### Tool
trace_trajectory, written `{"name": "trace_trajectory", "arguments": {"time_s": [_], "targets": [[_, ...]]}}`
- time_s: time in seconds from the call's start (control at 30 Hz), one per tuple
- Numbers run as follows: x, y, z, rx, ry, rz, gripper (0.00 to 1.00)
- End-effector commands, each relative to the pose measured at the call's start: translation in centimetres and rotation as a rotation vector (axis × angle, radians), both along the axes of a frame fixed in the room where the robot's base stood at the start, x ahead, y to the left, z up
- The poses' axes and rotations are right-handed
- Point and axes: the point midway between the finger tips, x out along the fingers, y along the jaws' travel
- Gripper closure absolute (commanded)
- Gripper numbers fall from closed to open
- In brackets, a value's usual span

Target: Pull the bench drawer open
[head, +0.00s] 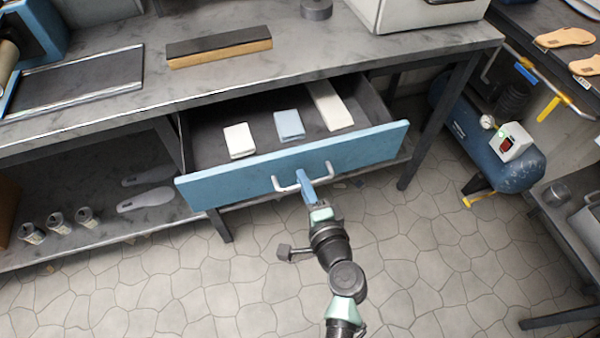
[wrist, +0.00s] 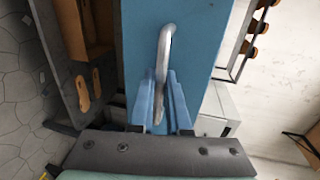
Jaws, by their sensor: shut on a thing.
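The bench drawer (head: 290,162) has a blue front and stands well out from under the bench top in the head view. Its inside shows, with two white blocks and one blue block lying in it. A pale bar handle (head: 286,187) is fixed to the front; it also shows in the wrist view (wrist: 167,45). My gripper (head: 305,182) is shut on the handle near its middle. In the wrist view the blue fingers (wrist: 160,95) lie on either side of the bar. The fingertips hide part of the handle in the head view.
The bench top (head: 110,60) holds a sharpening-stone-like block (head: 219,47) and a grey tray. A lower shelf at left holds several small cans and pale soles. A blue compressor (head: 490,145) stands at right.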

Motion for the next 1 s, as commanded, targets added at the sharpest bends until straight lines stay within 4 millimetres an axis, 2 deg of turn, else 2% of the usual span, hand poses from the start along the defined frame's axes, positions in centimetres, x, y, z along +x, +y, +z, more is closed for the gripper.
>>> {"name": "trace_trajectory", "arguments": {"time_s": [0.2, 0.4, 0.6, 1.0], "targets": [[-4.1, -1.4, -0.1, 0.000, 0.001, -0.003, 1.00], [-6.6, -2.2, 0.0, 0.000, 0.000, -0.002, 1.00], [-7.7, -2.5, 0.0, 0.000, -0.001, -0.001, 1.00], [-7.8, -2.6, 0.1, 0.000, -0.002, 0.000, 1.00]]}}
